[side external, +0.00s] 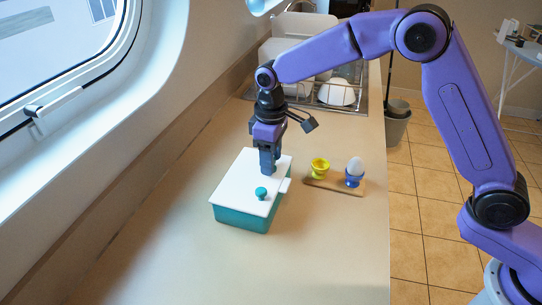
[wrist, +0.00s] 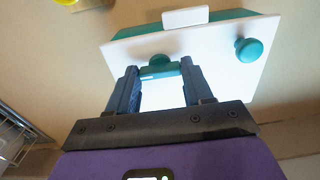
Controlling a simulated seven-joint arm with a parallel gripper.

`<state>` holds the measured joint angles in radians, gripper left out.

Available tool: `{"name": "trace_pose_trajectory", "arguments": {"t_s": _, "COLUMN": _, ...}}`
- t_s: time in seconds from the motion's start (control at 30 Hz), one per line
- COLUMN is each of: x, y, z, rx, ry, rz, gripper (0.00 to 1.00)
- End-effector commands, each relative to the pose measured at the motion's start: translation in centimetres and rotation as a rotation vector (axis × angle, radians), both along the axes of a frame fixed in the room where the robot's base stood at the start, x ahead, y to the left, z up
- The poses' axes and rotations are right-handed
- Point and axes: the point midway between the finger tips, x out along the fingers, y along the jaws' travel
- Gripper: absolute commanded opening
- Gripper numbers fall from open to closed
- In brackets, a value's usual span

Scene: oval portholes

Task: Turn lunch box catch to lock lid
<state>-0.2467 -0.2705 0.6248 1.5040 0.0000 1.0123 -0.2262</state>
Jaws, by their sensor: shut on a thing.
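The lunch box has a teal body (side external: 240,217) and a white lid (side external: 238,180), which lies on top of it. One round teal catch (side external: 261,192) stands on the lid, clear of my gripper; it also shows in the wrist view (wrist: 249,49). A second teal catch (wrist: 157,69) sits between my fingertips in the wrist view; in the side view my fingers hide it. My gripper (side external: 268,168) points down at the lid and is shut on this second catch; the fingers also show in the wrist view (wrist: 159,66).
A white tab (wrist: 185,17) sticks out from the box's side. Right of the box, a wooden board (side external: 335,184) holds a yellow cup (side external: 320,168) and a blue cup (side external: 354,178) with an egg. A dish rack (side external: 345,98) stands behind. The front counter (side external: 320,245) is clear.

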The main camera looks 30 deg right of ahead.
Motion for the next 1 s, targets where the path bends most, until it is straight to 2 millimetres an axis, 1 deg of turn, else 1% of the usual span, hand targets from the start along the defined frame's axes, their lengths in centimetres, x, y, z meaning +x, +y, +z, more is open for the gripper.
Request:
{"name": "trace_pose_trajectory", "arguments": {"t_s": 0.03, "x": 0.0, "y": 0.0, "z": 0.1, "rx": 0.001, "ry": -0.002, "rz": 0.000, "gripper": 0.20}}
{"name": "trace_pose_trajectory", "arguments": {"t_s": 0.07, "x": 0.0, "y": 0.0, "z": 0.1, "rx": 0.001, "ry": -0.002, "rz": 0.000, "gripper": 0.60}}
{"name": "trace_pose_trajectory", "arguments": {"t_s": 0.1, "x": 0.0, "y": 0.0, "z": 0.1, "rx": 0.001, "ry": -0.002, "rz": -0.001, "gripper": 0.73}}
{"name": "trace_pose_trajectory", "arguments": {"t_s": 0.13, "x": 0.0, "y": 0.0, "z": 0.1, "rx": 0.001, "ry": -0.001, "rz": -0.001, "gripper": 0.77}}
{"name": "trace_pose_trajectory", "arguments": {"t_s": 0.43, "x": 0.0, "y": 0.0, "z": 0.1, "rx": 0.001, "ry": -0.001, "rz": -0.001, "gripper": 0.77}}
{"name": "trace_pose_trajectory", "arguments": {"t_s": 0.57, "x": 0.1, "y": 0.0, "z": 1.1, "rx": 0.002, "ry": -0.004, "rz": -0.001, "gripper": 0.77}}
{"name": "trace_pose_trajectory", "arguments": {"t_s": 0.67, "x": 0.1, "y": 0.1, "z": 2.6, "rx": 0.003, "ry": -0.004, "rz": -0.001, "gripper": 0.77}}
{"name": "trace_pose_trajectory", "arguments": {"t_s": 1.0, "x": 0.1, "y": 0.1, "z": 9.8, "rx": 0.003, "ry": -0.007, "rz": -0.001, "gripper": 0.77}}
